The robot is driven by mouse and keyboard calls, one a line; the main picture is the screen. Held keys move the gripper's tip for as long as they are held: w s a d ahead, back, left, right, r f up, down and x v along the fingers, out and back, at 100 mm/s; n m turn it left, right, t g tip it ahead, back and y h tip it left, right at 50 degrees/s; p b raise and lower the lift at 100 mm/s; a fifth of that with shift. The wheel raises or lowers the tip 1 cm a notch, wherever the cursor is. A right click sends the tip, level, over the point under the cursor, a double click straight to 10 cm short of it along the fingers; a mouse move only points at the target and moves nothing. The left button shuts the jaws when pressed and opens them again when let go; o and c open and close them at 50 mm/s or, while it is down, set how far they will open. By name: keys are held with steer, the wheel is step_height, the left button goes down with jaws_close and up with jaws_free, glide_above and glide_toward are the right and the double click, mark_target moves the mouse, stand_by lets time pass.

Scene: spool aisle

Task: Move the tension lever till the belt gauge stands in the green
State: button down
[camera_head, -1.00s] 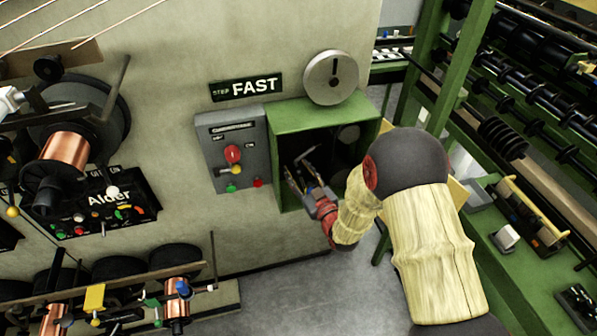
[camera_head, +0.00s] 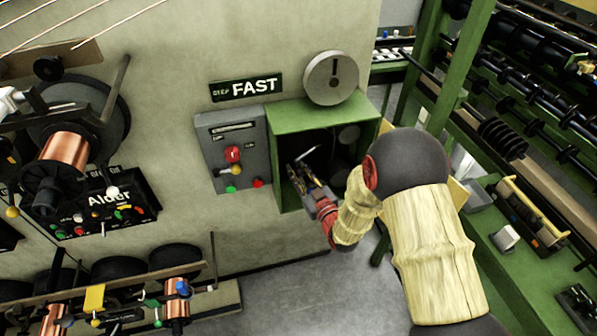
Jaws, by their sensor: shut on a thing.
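My gripper (camera_head: 306,179) reaches into an open green box on the wall and is shut on what looks like the tension lever. A pale thin bar (camera_head: 307,154), apparently part of this lever, shows just above the fingertips, slanting up to the right. The fingers hide the gripped part. A round grey dial (camera_head: 331,78) with a dark upright mark stands on top of the box; I cannot tell if it is the belt gauge. No green zone can be made out on it. A dim round disc (camera_head: 349,134) shows inside the box.
The green box (camera_head: 308,114) has walls close around my gripper. A grey control panel (camera_head: 231,150) with a red knob, a yellow-tipped lever and buttons adjoins it on the left. A FAST sign (camera_head: 246,87) hangs above. Green machine frames (camera_head: 453,62) stand at right.

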steer(key=shift+a, duration=0.1)
stand_by(0.3)
steer(key=r+m+b, duration=0.1)
steer(key=m, duration=0.1)
steer(key=a+r+m, duration=0.1)
steer(key=r, duration=0.1)
steer(key=shift+s+a+m+t+b, duration=0.1)
steer(key=shift+s+m+t+b, duration=0.1)
steer(key=shift+m+t+b, duration=0.2)
steer(key=shift+a+r+m+t+b, duration=0.1)
steer(key=shift+r+m+t+b, duration=0.2)
steer(key=shift+r+m, duration=0.7)
steer(key=shift+r+m+t+b, duration=0.1)
steer(key=shift+r+m+b, duration=0.25)
steer(key=shift+r+m, duration=0.6)
steer(key=shift+f+m, duration=0.25)
steer(key=shift+m, duration=0.1)
steer(key=c, duration=1.5)
jaws_free()
